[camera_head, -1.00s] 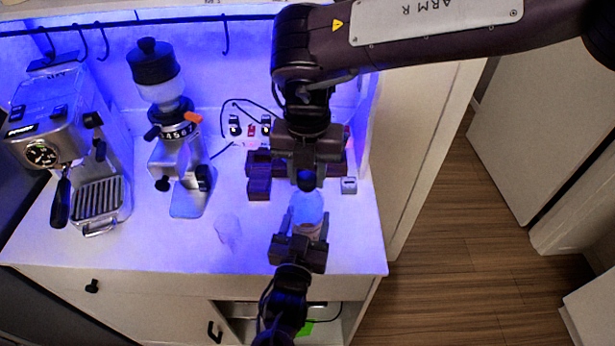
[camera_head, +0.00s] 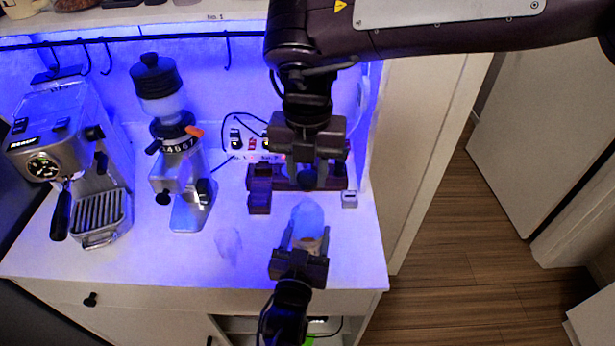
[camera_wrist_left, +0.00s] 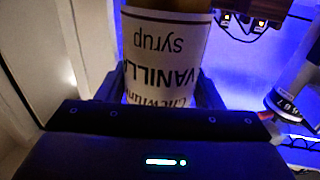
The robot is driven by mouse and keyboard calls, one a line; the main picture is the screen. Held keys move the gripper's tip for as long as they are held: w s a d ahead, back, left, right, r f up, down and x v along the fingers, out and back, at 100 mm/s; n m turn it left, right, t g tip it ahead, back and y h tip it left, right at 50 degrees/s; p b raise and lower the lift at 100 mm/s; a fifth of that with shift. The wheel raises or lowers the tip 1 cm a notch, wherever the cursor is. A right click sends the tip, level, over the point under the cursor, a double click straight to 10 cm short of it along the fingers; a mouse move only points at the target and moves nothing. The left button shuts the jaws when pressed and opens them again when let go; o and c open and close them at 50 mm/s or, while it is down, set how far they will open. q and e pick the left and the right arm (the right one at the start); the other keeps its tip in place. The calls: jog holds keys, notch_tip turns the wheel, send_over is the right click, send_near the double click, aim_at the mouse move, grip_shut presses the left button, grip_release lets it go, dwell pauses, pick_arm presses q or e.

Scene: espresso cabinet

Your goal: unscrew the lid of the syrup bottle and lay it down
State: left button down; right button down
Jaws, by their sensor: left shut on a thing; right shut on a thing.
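The syrup bottle (camera_head: 307,216) is pale and translucent with a vanilla label, standing near the front right of the white counter. My left gripper (camera_head: 302,246) is shut on it from the front. In the left wrist view, the bottle's label (camera_wrist_left: 165,50) reads upside down between the fingers. My right gripper (camera_head: 308,172) comes from above, shut on the dark lid (camera_head: 306,181). The lid shows just above the bottle top, with a small gap between them. The lid is partly hidden by the fingers.
A clear glass-like object (camera_head: 229,243) sits on the counter left of the bottle. A grinder (camera_head: 180,165) and espresso machine (camera_head: 70,160) stand left. The front counter between them is mostly bare.

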pick_arm(q)
jog(key=shift+c, duration=1.5)
grip_release()
